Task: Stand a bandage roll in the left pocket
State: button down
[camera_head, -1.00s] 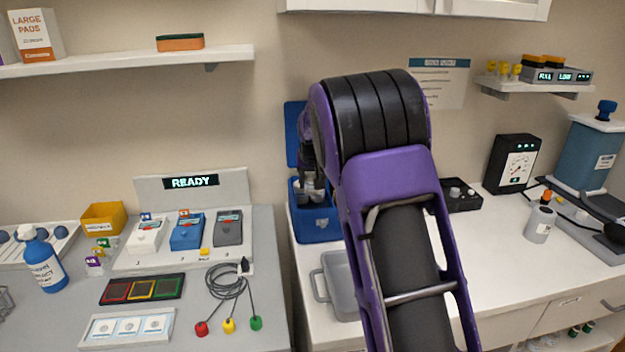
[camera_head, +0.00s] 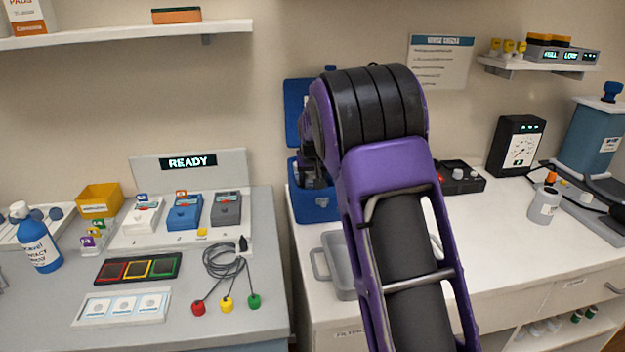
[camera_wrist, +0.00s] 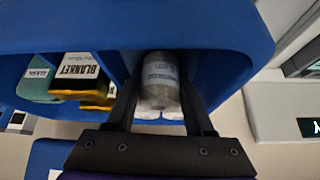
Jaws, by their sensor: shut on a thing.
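The blue box (camera_head: 316,208) stands open on the white counter, its blue lid (camera_head: 294,112) raised behind it. My gripper (camera_wrist: 160,92) is at the box's opening, largely hidden behind my arm in the head view. In the wrist view it is shut on a pale grey-white bandage roll (camera_wrist: 160,80) with printed text. The roll is between the fingers, in or over the compartment at the right of that picture. Whether it touches the bottom cannot be told. White round ends (camera_wrist: 172,115) show just below it.
A package marked BLANKET (camera_wrist: 78,72) and a green MASK package (camera_wrist: 38,80) fill neighbouring compartments. A grey tray (camera_head: 335,262) stands in front of the box. The READY panel (camera_head: 188,165) is to the left, a dark device (camera_head: 458,180) to the right.

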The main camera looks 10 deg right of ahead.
jog(key=shift+c, duration=1)
grip_release()
jog(key=shift+r, duration=0.1)
jog(key=d+p+v, duration=0.1)
jog(key=p+v, duration=0.1)
jog(key=v, duration=1.5)
jog(key=shift+a, duration=0.55)
jog(key=shift+s, duration=0.15)
